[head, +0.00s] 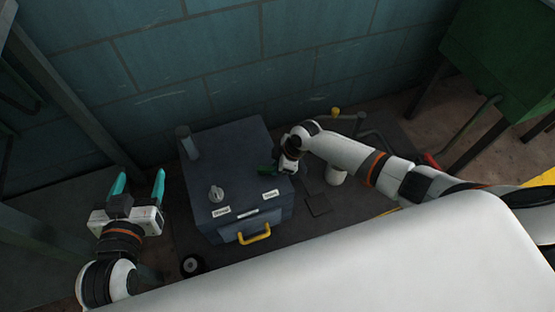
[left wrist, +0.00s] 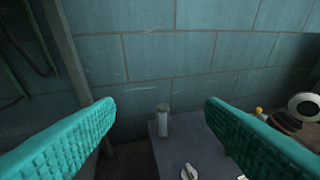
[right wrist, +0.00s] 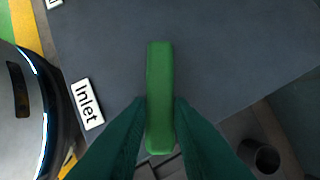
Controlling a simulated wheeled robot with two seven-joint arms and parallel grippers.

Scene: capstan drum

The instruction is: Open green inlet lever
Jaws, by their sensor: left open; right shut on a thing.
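The green inlet lever (right wrist: 159,85) lies over the grey box top in the right wrist view, beside a white "Inlet" label (right wrist: 87,104). My right gripper (right wrist: 160,112) is shut on the lever, one teal finger on each side of its near part. In the head view a bit of the green lever (head: 266,171) shows at the right side of the grey box (head: 220,140), beside my right gripper (head: 280,170). My left gripper (head: 138,184) is open and empty, left of the box. Its two teal fingers are wide apart in the left wrist view (left wrist: 160,115).
The box carries a grey knob (head: 215,193), a grey cylinder (head: 188,143) at its back left and a yellow handle (head: 254,234) on its front. A tiled wall (head: 150,60) stands behind. A green cabinet (head: 500,50) stands at the far right.

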